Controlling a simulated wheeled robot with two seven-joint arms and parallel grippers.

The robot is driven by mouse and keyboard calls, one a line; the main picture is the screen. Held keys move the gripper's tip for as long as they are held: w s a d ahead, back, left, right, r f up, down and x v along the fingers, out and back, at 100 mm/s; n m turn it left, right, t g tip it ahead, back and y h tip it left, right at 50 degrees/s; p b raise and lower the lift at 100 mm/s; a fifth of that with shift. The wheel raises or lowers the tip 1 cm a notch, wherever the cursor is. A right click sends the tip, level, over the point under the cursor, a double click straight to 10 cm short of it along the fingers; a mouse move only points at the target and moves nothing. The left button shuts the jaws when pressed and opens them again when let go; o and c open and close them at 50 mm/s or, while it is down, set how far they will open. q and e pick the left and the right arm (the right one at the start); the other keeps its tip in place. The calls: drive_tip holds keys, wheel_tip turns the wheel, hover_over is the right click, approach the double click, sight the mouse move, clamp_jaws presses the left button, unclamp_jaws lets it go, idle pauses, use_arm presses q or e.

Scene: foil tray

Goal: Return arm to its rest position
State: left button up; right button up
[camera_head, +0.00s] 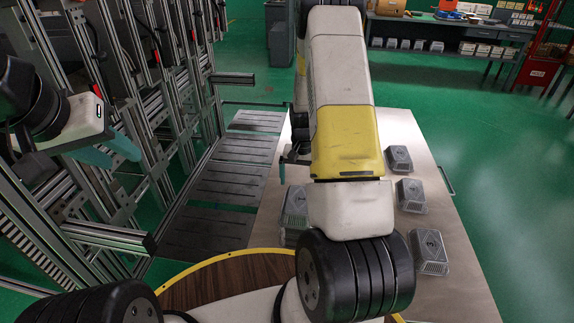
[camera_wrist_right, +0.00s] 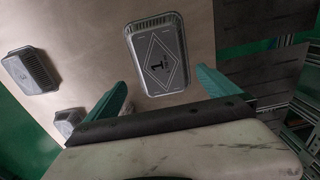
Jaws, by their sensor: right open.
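My right arm reaches forward over the table, and its gripper is mostly hidden behind the arm in the head view, with one teal finger (camera_head: 282,173) showing. In the right wrist view my right gripper (camera_wrist_right: 161,79) is open, its teal fingers apart with nothing between them. A foil tray (camera_wrist_right: 157,52) with a diamond label marked 1 lies on the table beyond the fingertips. A foil tray (camera_head: 295,206) shows partly behind my right arm in the head view. My left gripper (camera_head: 115,148) is at the far left, away from the table; its opening is unclear.
More foil trays (camera_head: 399,158), (camera_head: 411,195), (camera_head: 430,252) stand along the table's (camera_head: 455,285) right side. A metal frame rack (camera_head: 150,90) stands left, close to my left gripper. Green floor is open on the right.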

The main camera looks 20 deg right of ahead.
drive_tip(key=s+a+r+n+t+y, duration=0.1)
drive_tip(key=s+a+r+t, duration=0.2)
drive_tip(key=r, duration=0.9)
drive_tip(key=s+a+r+n, duration=0.2)
drive_tip(key=s+a+r, duration=0.15)
drive_tip(key=r, duration=0.85)
drive_tip(key=s+a+r+n+t, duration=0.1)
drive_tip(key=s+a+r, duration=0.2)
drive_tip(key=s+r, duration=0.3)
drive_tip(key=s+a+r+n+t+y, duration=0.1)
drive_tip(key=s+a+r+n+t, duration=0.1)
drive_tip(key=s+r, duration=0.3)
drive_tip(key=shift+s+a+r, duration=0.35)
drive_tip(key=shift+s+a, duration=0.05)
drive_tip(key=shift+s, duration=1.9)
